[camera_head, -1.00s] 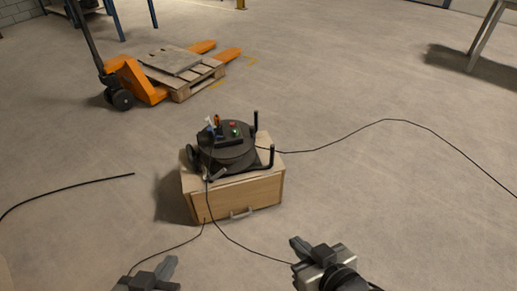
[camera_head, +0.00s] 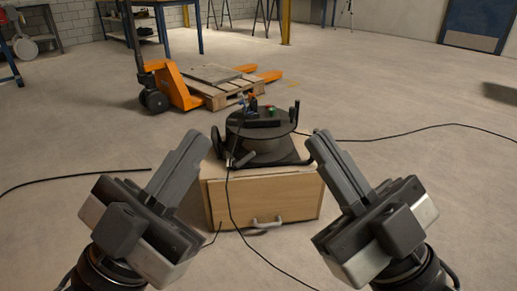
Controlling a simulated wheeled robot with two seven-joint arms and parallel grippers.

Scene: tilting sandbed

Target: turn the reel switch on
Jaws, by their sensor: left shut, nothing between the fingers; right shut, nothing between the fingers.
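The black cable reel (camera_head: 262,148) stands on a light wooden box (camera_head: 285,198) with a drawer handle. On its top are a small red and green control, the green part (camera_head: 271,112) showing at the right, and a blue and orange item at the left. The switch itself is too small to tell its position. My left gripper (camera_head: 192,150) is shut and empty, in front and to the left of the reel. My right gripper (camera_head: 322,150) is shut and empty, in front and to the right. Both are apart from the reel in the picture.
Black cables run over the floor, one to the right (camera_head: 420,130) and one to the left (camera_head: 85,177). An orange pallet jack (camera_head: 178,86) with a wooden pallet (camera_head: 225,92) stands behind. A blue door (camera_head: 474,24) is at the back right. The floor to the right is mostly clear.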

